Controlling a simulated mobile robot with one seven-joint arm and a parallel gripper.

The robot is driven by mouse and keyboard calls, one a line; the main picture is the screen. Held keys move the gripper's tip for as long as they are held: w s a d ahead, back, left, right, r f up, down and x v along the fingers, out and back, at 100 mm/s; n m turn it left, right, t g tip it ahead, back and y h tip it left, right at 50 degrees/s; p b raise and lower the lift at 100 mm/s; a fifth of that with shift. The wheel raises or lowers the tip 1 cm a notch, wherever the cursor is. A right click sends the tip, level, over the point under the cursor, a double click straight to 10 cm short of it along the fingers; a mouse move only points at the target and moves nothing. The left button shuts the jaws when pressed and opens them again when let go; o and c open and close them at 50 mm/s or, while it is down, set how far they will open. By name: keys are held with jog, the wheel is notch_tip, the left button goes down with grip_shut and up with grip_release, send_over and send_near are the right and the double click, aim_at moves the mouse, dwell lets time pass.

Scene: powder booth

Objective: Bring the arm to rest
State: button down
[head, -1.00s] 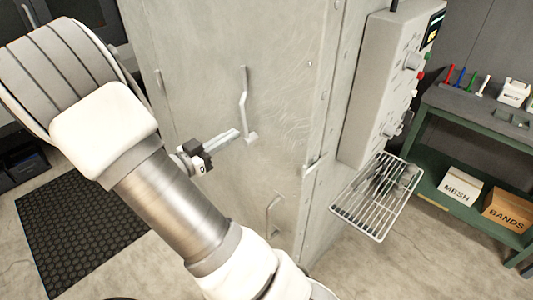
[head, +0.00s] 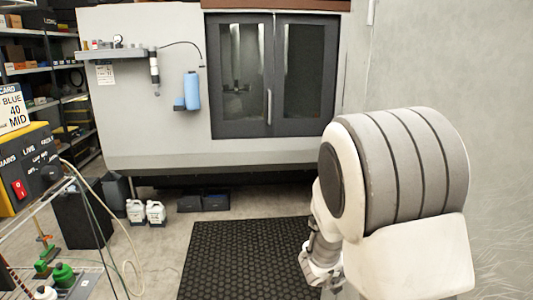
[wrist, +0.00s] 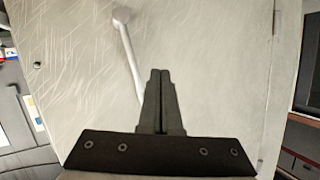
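My gripper (wrist: 160,78) shows in the wrist view with its two dark fingers together and nothing visible between them. It points at a pale, scratched metal panel (wrist: 215,55). A light bar handle (wrist: 129,50) on that panel runs down behind the left side of the fingers; I cannot tell whether they touch it. In the head view my arm is folded at the right, and the gripper itself does not show there.
A large grey machine (head: 140,130) with dark windowed doors (head: 270,75) stands ahead. A black mat (head: 245,260) lies before it. White jugs (head: 155,212) stand on the floor. A wire rack (head: 95,270) and yellow control box (head: 25,165) are at the left. A pale panel (head: 440,60) is close at right.

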jog(key=w+a+r+n+t+y, duration=0.3)
jog(key=a+r+n+t+y, duration=0.2)
jog(key=a+y, duration=0.5)
jog(key=s+a+r+n+y+b, duration=0.2)
jog(key=s+a+r+n+y, duration=0.15)
jog(key=s+a, duration=0.3)
jog(key=s+f+n+g, duration=0.2)
jog(key=s+n+g, duration=0.4)
jog(key=s, duration=1.3)
jog(key=shift+s+d+f+h+b, duration=0.2)
jog(key=shift+s+d+h+b, duration=0.15)
jog(key=shift+d+b, duration=0.1)
